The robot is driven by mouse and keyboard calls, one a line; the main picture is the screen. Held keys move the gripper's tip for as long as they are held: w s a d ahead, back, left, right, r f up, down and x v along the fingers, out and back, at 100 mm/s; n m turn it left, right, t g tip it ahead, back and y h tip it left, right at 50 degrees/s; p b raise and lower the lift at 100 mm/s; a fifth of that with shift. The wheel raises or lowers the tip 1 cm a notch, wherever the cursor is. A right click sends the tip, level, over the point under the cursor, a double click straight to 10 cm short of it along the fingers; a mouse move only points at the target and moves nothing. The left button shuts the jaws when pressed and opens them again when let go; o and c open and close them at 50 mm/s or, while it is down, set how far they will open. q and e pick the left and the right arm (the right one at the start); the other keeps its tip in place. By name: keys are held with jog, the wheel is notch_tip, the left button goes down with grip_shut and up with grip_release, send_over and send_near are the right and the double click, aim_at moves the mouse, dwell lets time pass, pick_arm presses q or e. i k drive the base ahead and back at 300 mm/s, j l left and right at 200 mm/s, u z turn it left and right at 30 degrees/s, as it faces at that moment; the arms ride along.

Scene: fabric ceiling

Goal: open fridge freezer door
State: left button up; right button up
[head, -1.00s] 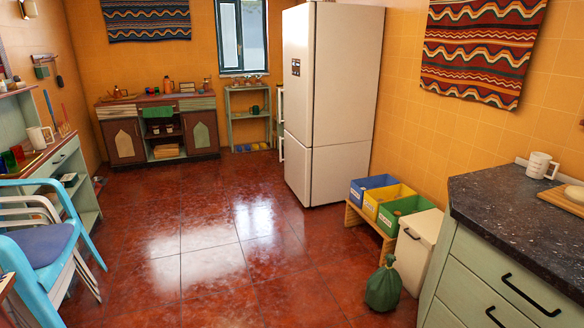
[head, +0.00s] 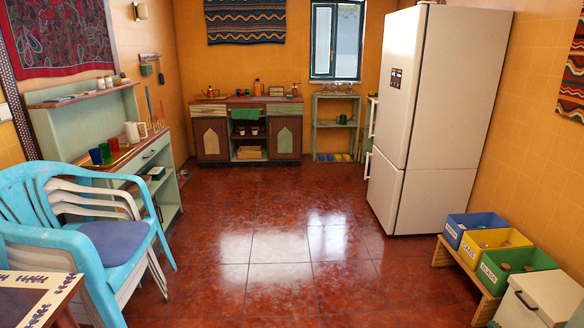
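The white fridge freezer (head: 455,95) stands against the right wall in the head view. It has a tall upper door (head: 402,85) and a shorter lower door (head: 385,188), both shut. White handles show along the left edge of its front, one on the upper door (head: 372,118) and one on the lower (head: 367,165). A dark panel (head: 396,80) sits on the upper door. Neither of my grippers is in view.
The red tiled floor (head: 270,225) is clear up to the fridge. Yellow, blue and green bins (head: 500,250) on a low wooden stand and a white bin (head: 540,300) are at the lower right. Stacked chairs (head: 100,230) and a table corner (head: 35,300) are at the left.

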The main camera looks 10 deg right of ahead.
aim_at(386, 181)
jog(key=i+j+z, duration=0.2)
jog(key=i, duration=2.5)
jog(key=i+l+z, duration=0.2)
jog(key=i, duration=0.35)
jog(key=i+z, duration=0.2)
jog(key=i, duration=0.4)
jog(key=i+z, duration=0.2)
jog(key=i, duration=0.4)
jog(key=i+z, duration=0.25)
jog(key=i, duration=0.3)
jog(key=i+j+z, duration=0.2)
jog(key=i, duration=0.35)
jog(key=i+j+z, duration=0.2)
jog(key=i, duration=0.2)
jog(key=i+j+z, duration=0.2)
jog(key=i, duration=0.2)
jog(key=i+j+z, duration=0.25)
jog(key=i, duration=0.15)
jog(key=l, duration=0.1)
